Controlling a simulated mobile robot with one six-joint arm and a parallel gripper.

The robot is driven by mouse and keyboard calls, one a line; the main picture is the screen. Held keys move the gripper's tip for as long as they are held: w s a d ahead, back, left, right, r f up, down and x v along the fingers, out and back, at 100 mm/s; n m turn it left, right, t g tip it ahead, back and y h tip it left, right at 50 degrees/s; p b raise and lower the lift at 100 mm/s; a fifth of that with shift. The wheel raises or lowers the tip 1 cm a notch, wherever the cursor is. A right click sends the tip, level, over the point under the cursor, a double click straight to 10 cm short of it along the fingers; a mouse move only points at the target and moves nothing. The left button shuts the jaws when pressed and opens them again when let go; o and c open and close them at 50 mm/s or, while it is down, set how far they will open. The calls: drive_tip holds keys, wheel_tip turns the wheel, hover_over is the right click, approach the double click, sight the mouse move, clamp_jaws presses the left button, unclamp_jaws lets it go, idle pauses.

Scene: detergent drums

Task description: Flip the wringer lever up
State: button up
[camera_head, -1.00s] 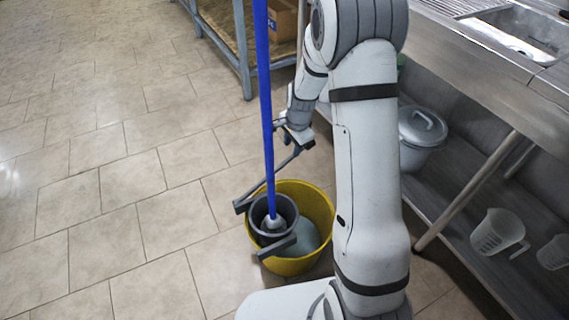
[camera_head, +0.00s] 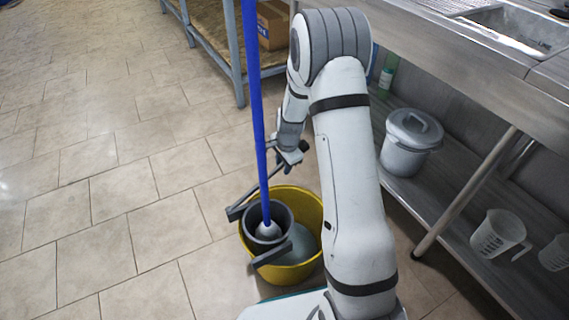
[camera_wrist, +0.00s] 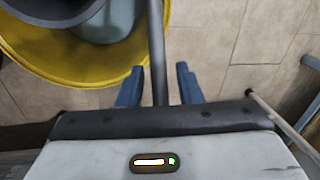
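The yellow mop bucket (camera_head: 312,215) stands on the floor and holds a grey wringer cup (camera_head: 282,217). The blue mop (camera_head: 257,120) stands with its head in the cup. The grey wringer lever (camera_head: 249,201) slopes from the cup's left side up toward my gripper (camera_head: 290,158). In the wrist view, the lever (camera_wrist: 157,45) runs between the two blue fingers of my gripper (camera_wrist: 160,80), with gaps on both sides. The fingers are open around it. The lever's end is hidden behind my gripper.
A steel sink counter (camera_head: 440,55) is on the right, with a lidded grey pot (camera_head: 405,155) and a measuring jug (camera_head: 498,235) on its lower shelf. A shelf with a cardboard box (camera_head: 272,25) stands behind. The tiled floor at left is clear.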

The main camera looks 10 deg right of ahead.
clamp_jaws()
drive_tip(key=shift+r, duration=0.1)
idle(0.3)
